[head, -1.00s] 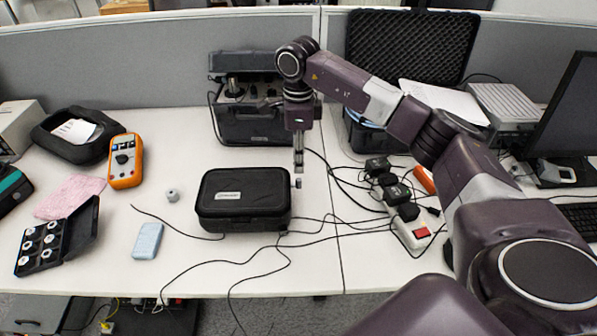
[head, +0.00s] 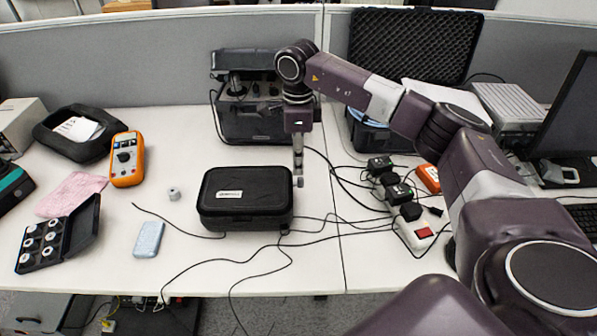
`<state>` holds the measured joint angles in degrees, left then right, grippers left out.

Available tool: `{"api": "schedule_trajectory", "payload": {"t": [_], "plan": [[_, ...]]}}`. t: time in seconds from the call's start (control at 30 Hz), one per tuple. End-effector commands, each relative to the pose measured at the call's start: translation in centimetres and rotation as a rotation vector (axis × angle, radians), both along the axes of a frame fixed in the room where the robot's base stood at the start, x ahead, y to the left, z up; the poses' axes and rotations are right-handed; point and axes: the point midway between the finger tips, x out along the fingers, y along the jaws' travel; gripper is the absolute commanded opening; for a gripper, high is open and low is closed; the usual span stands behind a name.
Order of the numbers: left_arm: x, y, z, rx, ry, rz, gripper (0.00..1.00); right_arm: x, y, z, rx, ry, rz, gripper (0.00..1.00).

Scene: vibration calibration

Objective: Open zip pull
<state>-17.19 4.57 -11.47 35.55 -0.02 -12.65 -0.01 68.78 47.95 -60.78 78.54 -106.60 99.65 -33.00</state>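A black zip case (head: 245,212) with a small white label on its lid lies closed on the table, left of the seam. My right gripper (head: 298,181) points down just beside the case's right end, with its tips close to the case's edge. I see it narrow and side-on, so I cannot tell its finger gap or whether it touches the case. I cannot make out the zip pull; it is too small or hidden near the gripper. My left gripper is out of view.
A power strip (head: 413,231) with black adapters (head: 391,186) stands to the right, with cables around the case. An open black toolbox (head: 254,121) stands behind. An orange multimeter (head: 126,159), a light-blue box (head: 149,239) and a tray of weights (head: 50,240) are left. A monitor (head: 570,115) stands far right.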

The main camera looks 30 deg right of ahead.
Motion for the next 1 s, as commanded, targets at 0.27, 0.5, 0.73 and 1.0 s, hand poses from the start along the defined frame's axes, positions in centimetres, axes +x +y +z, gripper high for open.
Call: {"api": "schedule_trajectory", "payload": {"t": [0.27, 0.5, 0.73, 1.0], "plan": [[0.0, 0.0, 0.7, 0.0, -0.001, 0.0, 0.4, -0.1, 0.0, -4.3, 0.0, 0.004, -0.001, 0.28], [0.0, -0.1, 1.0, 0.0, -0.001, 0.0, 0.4, 0.0, 0.0, -6.7, 0.0, 0.001, 0.0, 0.28], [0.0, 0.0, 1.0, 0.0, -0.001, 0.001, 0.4, 0.0, 0.0, -7.0, 0.0, 0.0, 0.001, 0.28], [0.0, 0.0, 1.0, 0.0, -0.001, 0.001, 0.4, 0.0, 0.0, -7.0, 0.0, 0.0, 0.0, 0.06]]}}
